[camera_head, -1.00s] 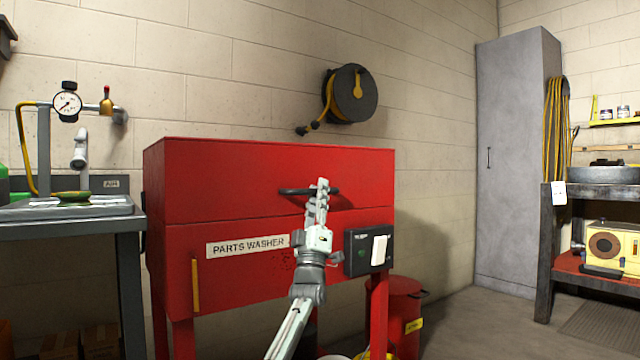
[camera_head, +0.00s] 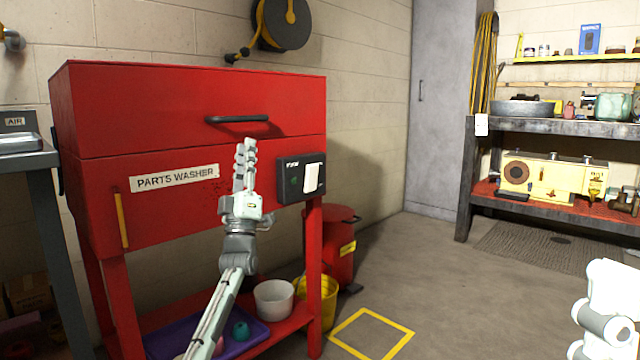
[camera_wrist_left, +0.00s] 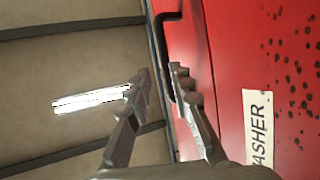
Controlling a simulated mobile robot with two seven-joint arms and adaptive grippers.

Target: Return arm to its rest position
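My left arm comes up from the bottom of the head view. Its gripper (camera_head: 244,150) points up in front of the red parts washer (camera_head: 120,110), just below the black lid handle (camera_head: 236,119). In the left wrist view the two fingers (camera_wrist_left: 160,82) stand apart with nothing between them. The handle (camera_wrist_left: 168,17) shows beyond the fingertips, and I see no contact with it. A white part of my right arm (camera_head: 607,310) shows at the lower right edge of the head view; its gripper is out of the picture.
The washer's control box (camera_head: 302,178) is right of the left gripper. A white bucket (camera_head: 274,299), a yellow bucket (camera_head: 318,298) and a red can (camera_head: 340,248) stand low. A yellow floor square (camera_head: 371,334) is empty. A loaded shelf bench (camera_head: 560,128) stands at right.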

